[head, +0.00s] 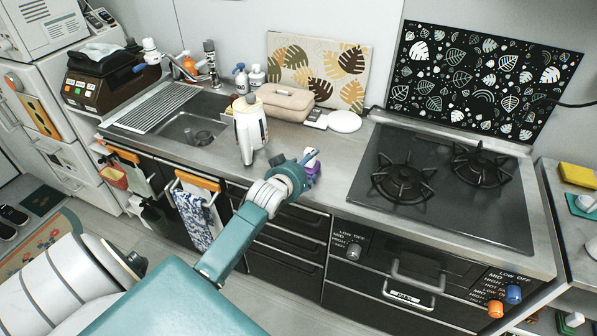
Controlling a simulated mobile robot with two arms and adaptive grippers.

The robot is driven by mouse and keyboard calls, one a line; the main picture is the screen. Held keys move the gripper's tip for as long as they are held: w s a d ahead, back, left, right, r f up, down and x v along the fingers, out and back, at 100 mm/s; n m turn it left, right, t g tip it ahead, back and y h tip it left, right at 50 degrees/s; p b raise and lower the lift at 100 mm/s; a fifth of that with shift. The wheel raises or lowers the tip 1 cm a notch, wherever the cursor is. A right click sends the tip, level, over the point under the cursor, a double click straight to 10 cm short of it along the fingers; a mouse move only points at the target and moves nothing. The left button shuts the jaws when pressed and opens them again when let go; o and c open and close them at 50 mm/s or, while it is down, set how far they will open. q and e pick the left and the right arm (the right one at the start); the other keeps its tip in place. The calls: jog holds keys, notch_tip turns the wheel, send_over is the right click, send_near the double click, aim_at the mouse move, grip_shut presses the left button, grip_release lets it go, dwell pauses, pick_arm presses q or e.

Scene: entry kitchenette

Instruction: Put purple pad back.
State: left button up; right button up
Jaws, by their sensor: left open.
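A small purple thing (314,169), which looks like the purple pad, shows at the front edge of the steel counter, right at my left gripper. My left gripper (308,158) is open at the counter's front edge, in front of and beside the purple thing. The gripper hides part of it, and I cannot tell whether they touch. My right gripper is not in view.
A tall white device (249,132) stands on the counter just left of my left gripper. The sink (190,130) is further left, and a black two-burner stove (440,190) is to the right. The counter between gripper and stove is clear.

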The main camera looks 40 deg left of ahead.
pick_arm(q)
jog(key=v, duration=0.9)
jog(key=s+d+f+m+h, duration=0.2)
jog(key=d+f+m+h, duration=0.1)
jog(key=d+f, duration=1)
jog(key=s+d+f+m+g, duration=0.15)
jog(key=s+f, duration=0.25)
jog(key=f, duration=0.4)
jog(key=s+f+g, duration=0.2)
jog(key=s+f, duration=0.2)
jog(key=f, duration=0.4)
jog(key=s+d+f+g, duration=0.2)
jog(key=s+f+g, duration=0.3)
jog(key=s+f, duration=1.3)
jog(key=s+f+m+g, duration=0.1)
jog(key=s+f, duration=0.2)
jog(key=s, duration=0.7)
jog(key=s+f+m+g, duration=0.1)
jog(key=s+f, duration=0.3)
jog(key=s, duration=0.6)
jog(key=shift+s+d+g+b, duration=0.15)
jog(key=shift+s+g+b, duration=0.2)
jog(key=shift+g, duration=0.4)
